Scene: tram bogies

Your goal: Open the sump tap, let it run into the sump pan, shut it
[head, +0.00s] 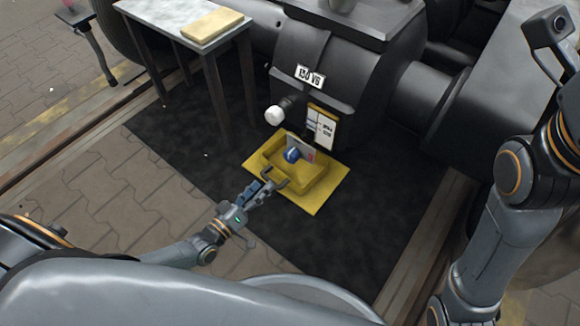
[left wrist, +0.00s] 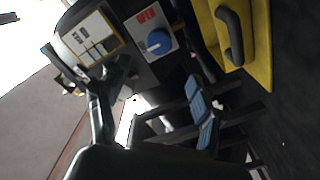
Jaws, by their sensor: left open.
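The sump tap is a blue round knob (head: 292,155) in front of a pale plate with a red mark, low on the dark housing. The blue knob (left wrist: 159,42) also shows at the top middle of the left wrist view. The yellow sump pan (head: 310,187) is on the floor below it, with a dark handle (left wrist: 231,36) at its near side. My left gripper (head: 271,188) is open and empty beside the pan's handle, short of the knob. I cannot tell whether the tap is open; no flow shows. My right gripper is out of view.
A white round knob (head: 273,115) sticks out left of a yellow-framed card (head: 321,127). A number plate (head: 310,76) is above. A table (head: 165,18) with a yellow block (head: 212,25) stands at the back left. The dark mat (head: 190,165) left of the pan is clear.

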